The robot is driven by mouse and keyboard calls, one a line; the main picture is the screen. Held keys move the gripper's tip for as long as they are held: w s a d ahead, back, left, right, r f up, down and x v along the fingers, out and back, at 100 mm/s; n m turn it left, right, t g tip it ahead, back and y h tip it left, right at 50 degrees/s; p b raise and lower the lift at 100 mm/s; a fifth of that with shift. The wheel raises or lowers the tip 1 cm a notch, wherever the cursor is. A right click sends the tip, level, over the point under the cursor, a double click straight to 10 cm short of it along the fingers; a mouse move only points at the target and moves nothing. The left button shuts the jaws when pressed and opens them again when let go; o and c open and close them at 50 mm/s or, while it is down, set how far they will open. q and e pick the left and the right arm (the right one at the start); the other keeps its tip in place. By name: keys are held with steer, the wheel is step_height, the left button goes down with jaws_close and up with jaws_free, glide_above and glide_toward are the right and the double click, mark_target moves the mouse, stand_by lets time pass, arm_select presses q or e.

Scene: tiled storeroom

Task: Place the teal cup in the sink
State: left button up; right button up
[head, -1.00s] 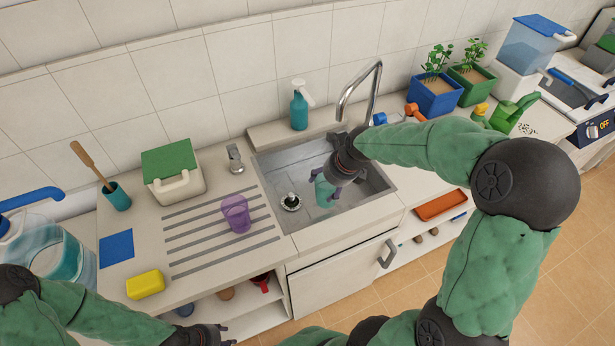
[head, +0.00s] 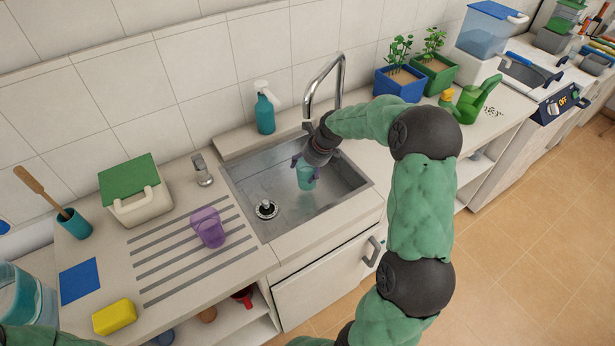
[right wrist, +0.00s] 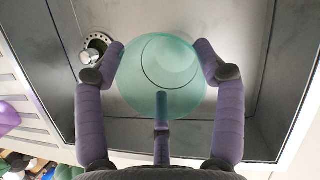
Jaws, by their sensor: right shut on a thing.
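The teal cup (head: 305,180) is held by my right gripper (head: 307,163), inside the outline of the metal sink (head: 298,205). In the right wrist view, the purple fingers of the gripper (right wrist: 160,72) are around the translucent teal cup (right wrist: 150,85), with the sink floor (right wrist: 240,25) behind it. The cup looks roughly upright. I cannot tell whether its bottom touches the sink floor. My left gripper is out of view; only a bit of green sleeve shows at the bottom left.
The drain (head: 266,209) is left of the cup. A purple cup (head: 208,228) is on the ribbed drainboard, with a yellow sponge (head: 114,317) nearby. The sink's right part is clear.

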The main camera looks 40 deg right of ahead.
steer(key=shift+w+d+f, duration=0.2)
steer(key=shift+d+f, duration=0.05)
steer(key=shift+f, duration=0.05)
steer(key=f+b, duration=0.1)
steer(key=f, duration=0.1)
steer(key=f+b, duration=0.1)
steer(key=shift+w+d+f, duration=0.15)
steer(key=shift+d+f, duration=0.05)
steer(key=shift+f, duration=0.2)
steer(key=shift+r, duration=0.1)
steer(key=o, duration=1)
steer(key=p+v, duration=0.4)
steer(key=v, duration=0.8)
